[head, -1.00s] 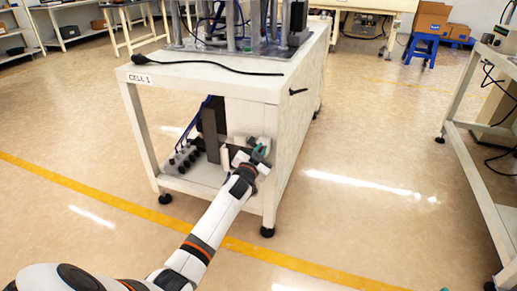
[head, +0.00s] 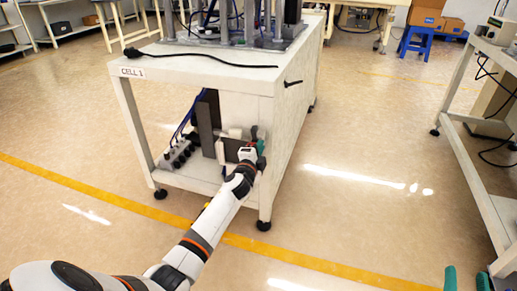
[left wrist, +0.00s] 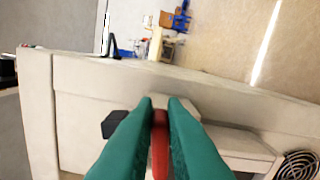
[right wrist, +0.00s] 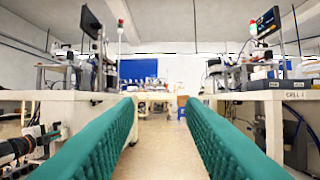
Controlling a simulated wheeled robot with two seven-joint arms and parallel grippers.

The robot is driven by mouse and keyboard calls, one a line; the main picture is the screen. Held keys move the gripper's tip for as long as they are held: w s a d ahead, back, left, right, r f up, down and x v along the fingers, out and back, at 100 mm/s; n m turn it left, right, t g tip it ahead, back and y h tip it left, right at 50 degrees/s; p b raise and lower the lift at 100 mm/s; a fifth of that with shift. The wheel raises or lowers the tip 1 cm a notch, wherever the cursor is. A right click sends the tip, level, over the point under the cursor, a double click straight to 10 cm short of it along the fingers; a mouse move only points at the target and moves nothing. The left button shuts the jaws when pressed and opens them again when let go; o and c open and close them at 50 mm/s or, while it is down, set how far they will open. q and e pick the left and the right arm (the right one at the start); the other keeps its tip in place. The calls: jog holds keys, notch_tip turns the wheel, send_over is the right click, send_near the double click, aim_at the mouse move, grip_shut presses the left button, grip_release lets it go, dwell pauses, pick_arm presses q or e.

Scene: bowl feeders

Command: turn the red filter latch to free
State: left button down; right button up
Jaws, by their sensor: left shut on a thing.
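The red filter latch (left wrist: 159,140) shows in the left wrist view as a narrow red bar between the green fingers. My left gripper (left wrist: 160,108) is shut on it, with one finger on each side. In the head view my left gripper (head: 257,147) is at the front right of the cell 1 bench, under its top. The fingers hide much of the latch. My right gripper (right wrist: 163,105) is open and empty in the right wrist view, its fingers wide apart. Its green fingertips also show at the bottom right of the head view (head: 465,280).
The white cell 1 bench (head: 200,75) has a leg right beside my left gripper. Grey fittings (head: 179,155) with blue hoses stand on its lower shelf. A black cable (head: 200,59) lies on the top. Another bench (head: 470,150) stands at the right, with clear floor between.

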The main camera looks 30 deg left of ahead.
pick_arm(q)
jog(key=shift+f+m, duration=0.35)
jog(key=shift+m, duration=0.85)
pick_arm(e)
jog(key=shift+s+a+r+t+y, duration=0.1)
jog(key=shift+s+r+t+y, duration=0.15)
jog(key=shift+r, duration=0.2)
jog(key=shift+s+r+t+y, duration=0.1)
jog(key=shift+r+t+y, duration=0.05)
jog(key=shift+r+t, duration=0.25)
jog(key=shift+r, duration=0.1)
pick_arm(q)
jog(key=c, duration=1.5)
grip_release()
